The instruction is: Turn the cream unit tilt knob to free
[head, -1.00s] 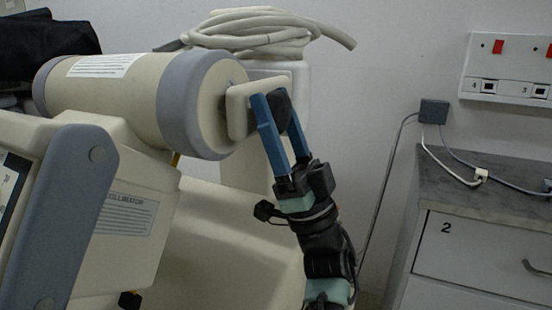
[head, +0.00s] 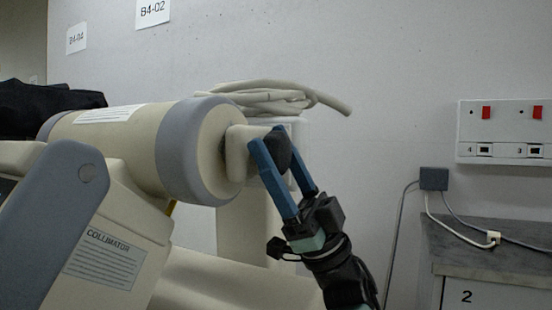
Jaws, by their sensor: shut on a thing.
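The cream unit (head: 120,138) is a thick cream cylinder with grey end bands, lying along the left and middle of the head view. Its tilt knob is a dark knob (head: 276,150) beside a cream block (head: 238,150) on the cylinder's right end. My gripper (head: 278,152) has blue fingers, one on each side of the dark knob, and is shut on it. The fingers cover part of the knob. I see no readable lock or free marking beside it.
A coiled cream cable (head: 265,98) lies behind the cylinder. A grey arm bracket (head: 58,215) and a collimator box (head: 105,258) are at lower left. A drawer cabinet (head: 490,245) stands at right below a wall socket panel (head: 505,130).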

